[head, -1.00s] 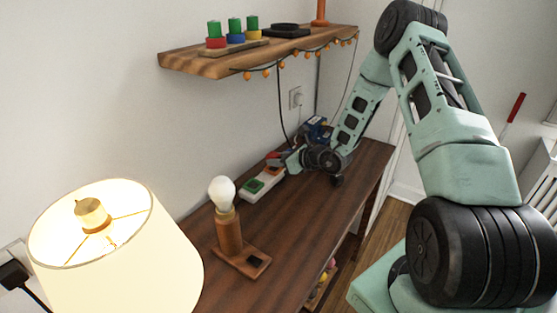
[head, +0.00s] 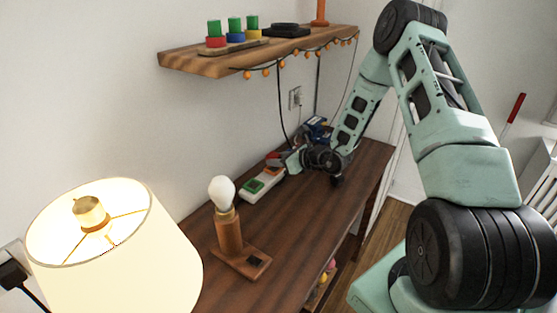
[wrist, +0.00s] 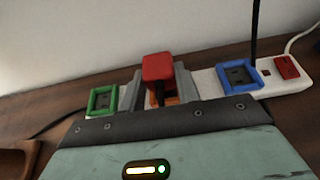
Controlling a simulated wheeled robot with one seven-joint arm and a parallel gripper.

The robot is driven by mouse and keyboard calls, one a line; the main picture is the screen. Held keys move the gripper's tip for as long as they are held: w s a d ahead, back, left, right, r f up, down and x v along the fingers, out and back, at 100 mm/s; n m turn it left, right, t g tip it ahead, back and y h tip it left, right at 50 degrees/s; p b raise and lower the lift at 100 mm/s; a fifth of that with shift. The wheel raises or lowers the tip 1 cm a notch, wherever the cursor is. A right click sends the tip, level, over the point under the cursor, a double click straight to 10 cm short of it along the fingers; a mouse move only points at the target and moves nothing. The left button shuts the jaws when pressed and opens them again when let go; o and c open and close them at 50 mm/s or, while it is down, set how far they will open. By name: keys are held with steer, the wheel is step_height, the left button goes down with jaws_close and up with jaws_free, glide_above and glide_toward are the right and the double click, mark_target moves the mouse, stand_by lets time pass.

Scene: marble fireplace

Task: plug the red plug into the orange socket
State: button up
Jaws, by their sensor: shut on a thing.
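The red plug (wrist: 158,68) is held between the two fingers of my gripper (wrist: 160,85) in the wrist view. The orange socket (wrist: 172,99) shows in part just below and behind the plug, between the fingers. The plug overlaps it in this view, and I cannot tell whether its pins are in. The socket sits on a white power strip (wrist: 203,80), between a green socket (wrist: 103,99) on the left and a blue socket (wrist: 240,75) on the right. In the head view my gripper (head: 291,160) is at the far part of the strip (head: 250,195).
A red switch (wrist: 287,67) is at the strip's right end. A bulb on a wooden stand (head: 229,235) and a lit lamp (head: 110,245) stand nearer on the wooden table (head: 310,215). A shelf (head: 200,63) with toys hangs above, and a black cord runs down from it.

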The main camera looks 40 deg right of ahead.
steer(key=shift+f+b, duration=0.95)
steer(key=shift+f, duration=0.25)
steer(key=o, duration=1.1)
steer(key=shift+o, duration=0.2)
steer(key=shift+r, duration=0.1)
steer(key=b+v, duration=0.1)
steer(key=v, duration=1.6)
steer(key=shift+s, duration=0.25)
